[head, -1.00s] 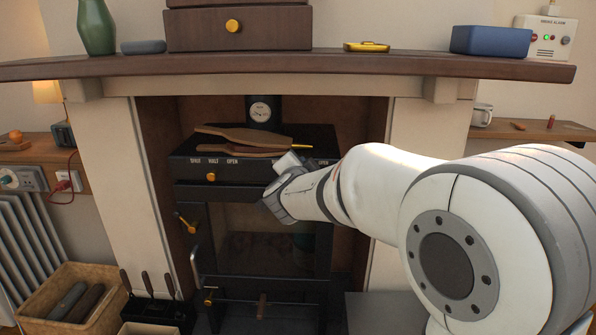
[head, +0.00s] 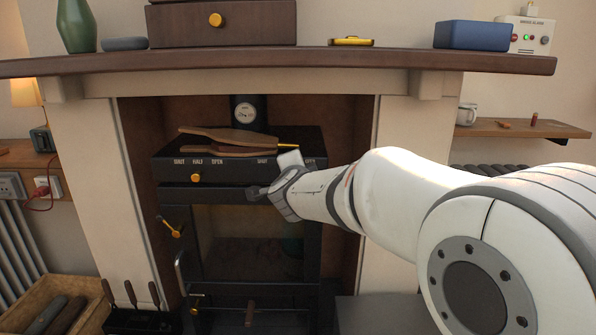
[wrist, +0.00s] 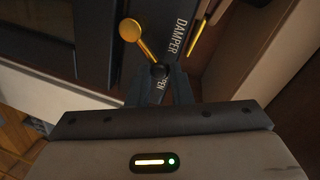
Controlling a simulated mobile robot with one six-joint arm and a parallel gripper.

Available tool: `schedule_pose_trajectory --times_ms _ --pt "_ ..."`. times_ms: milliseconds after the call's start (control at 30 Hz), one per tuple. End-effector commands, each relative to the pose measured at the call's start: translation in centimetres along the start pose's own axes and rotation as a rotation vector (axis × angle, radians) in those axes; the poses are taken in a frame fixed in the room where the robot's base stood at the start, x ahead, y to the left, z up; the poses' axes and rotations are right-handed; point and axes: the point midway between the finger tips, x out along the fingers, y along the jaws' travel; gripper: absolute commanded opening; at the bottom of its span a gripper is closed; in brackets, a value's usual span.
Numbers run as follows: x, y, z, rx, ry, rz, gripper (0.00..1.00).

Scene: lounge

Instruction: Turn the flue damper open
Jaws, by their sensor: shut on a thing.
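The flue damper shows in the wrist view as a brass lever (wrist: 138,42) with a ball end and a dark hub, beside the DAMPER lettering. The lever slants to the upper left there. My gripper (wrist: 158,80) is shut at the hub end, its fingers on either side; the exact contact is hard to see. In the head view my gripper (head: 258,191) is at the right part of the stove's (head: 240,172) front. My wrist covers part of the right-hand labels, and I cannot make out the lever there.
Wooden bellows (head: 235,137) lie on the stove top, their brass nozzle close to my wrist. A brass knob (head: 196,177) sits under the left labels. The mantel shelf (head: 300,62) overhangs above. A log basket (head: 60,300) and fire tools (head: 133,292) stand at lower left.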

Motion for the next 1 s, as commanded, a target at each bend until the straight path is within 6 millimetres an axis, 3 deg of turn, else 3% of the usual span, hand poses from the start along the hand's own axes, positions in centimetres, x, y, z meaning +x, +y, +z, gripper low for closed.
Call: schedule_pose_trajectory --times_ms 167,200,433,767,1000 --pt "0.0 0.1 0.2 0.000 -0.006 0.002 0.00" --pt "0.0 0.1 0.2 0.000 -0.006 0.003 0.21" --pt "0.0 0.1 0.1 -0.001 -0.003 0.002 0.39" --pt "-0.7 -0.2 0.0 -0.001 -0.002 0.000 0.40" --pt "-4.7 -0.4 0.0 0.000 -0.004 -0.001 0.40"
